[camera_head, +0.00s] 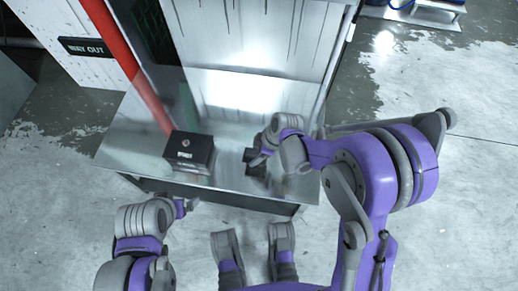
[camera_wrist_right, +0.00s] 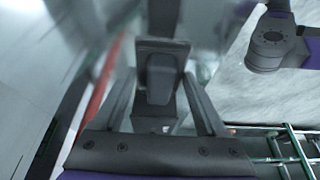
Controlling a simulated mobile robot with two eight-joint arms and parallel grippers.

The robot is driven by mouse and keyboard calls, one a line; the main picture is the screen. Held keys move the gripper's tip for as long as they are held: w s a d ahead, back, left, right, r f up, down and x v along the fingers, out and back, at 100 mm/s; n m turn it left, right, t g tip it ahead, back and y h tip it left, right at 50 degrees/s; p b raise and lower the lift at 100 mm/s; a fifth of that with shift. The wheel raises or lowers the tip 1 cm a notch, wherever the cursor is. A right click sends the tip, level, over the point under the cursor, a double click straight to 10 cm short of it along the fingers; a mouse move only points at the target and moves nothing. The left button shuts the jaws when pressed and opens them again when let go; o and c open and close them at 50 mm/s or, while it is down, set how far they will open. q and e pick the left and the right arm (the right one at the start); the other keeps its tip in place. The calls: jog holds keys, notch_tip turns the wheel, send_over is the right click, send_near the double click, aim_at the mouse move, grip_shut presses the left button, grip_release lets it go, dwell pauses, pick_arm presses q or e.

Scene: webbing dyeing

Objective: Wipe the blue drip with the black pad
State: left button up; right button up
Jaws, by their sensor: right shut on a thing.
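The black pad (camera_head: 253,157) is at the right part of a shiny metal table, near its front edge. My right gripper (camera_head: 268,152) is over it and shut on it. In the right wrist view the pad (camera_wrist_right: 160,78) sits between the two fingers, with a dark block on its face. I cannot make out the blue drip in either view; it may be hidden under the pad or the gripper. My left gripper (camera_head: 188,207) is in front of the table, low at the left, apart from the pad; its opening is unclear.
The metal table (camera_head: 130,140) carries a black box (camera_head: 190,152) with a white label, left of the pad. A grey panel (camera_head: 250,40) with dark streaks rises behind. A red post (camera_head: 120,45) stands at the left. The table's left part is clear.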

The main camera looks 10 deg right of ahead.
jog(key=shift+r+p, duration=0.4)
jog(key=shift+r, duration=0.5)
jog(key=shift+w+d, duration=0.1)
